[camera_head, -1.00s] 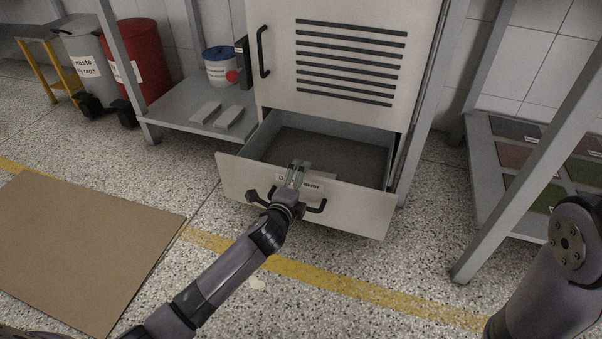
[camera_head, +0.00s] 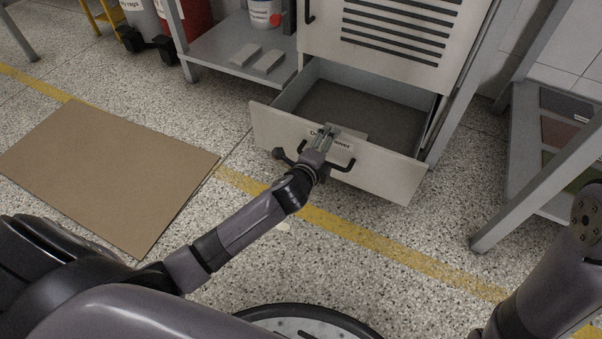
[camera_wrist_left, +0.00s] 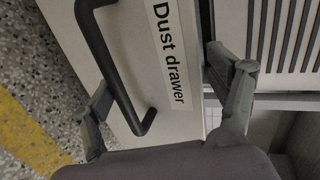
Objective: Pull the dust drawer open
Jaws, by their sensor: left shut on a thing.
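The dust drawer (camera_head: 385,172) stands well out of the pale cabinet, its inside in view and looking empty. Its front has a dark bar handle (camera_head: 345,166) and a label, which reads "Dust drawer" in the left wrist view (camera_wrist_left: 170,55). My left gripper (camera_head: 325,135) is shut on the drawer at the middle of its front, by the handle and label. In the left wrist view its fingers (camera_wrist_left: 150,88) lie either side of the handle and label, one near the panel's top edge; the exact contact is hidden. My right arm shows at the right edge, its gripper out of frame.
A brown sheet (camera_head: 105,170) lies on the speckled floor at left. A low shelf (camera_head: 225,50) with two grey blocks stands left of the cabinet. A grey rack (camera_head: 515,165) stands at right. The floor in front of the drawer, crossed by a yellow line (camera_head: 370,235), is clear.

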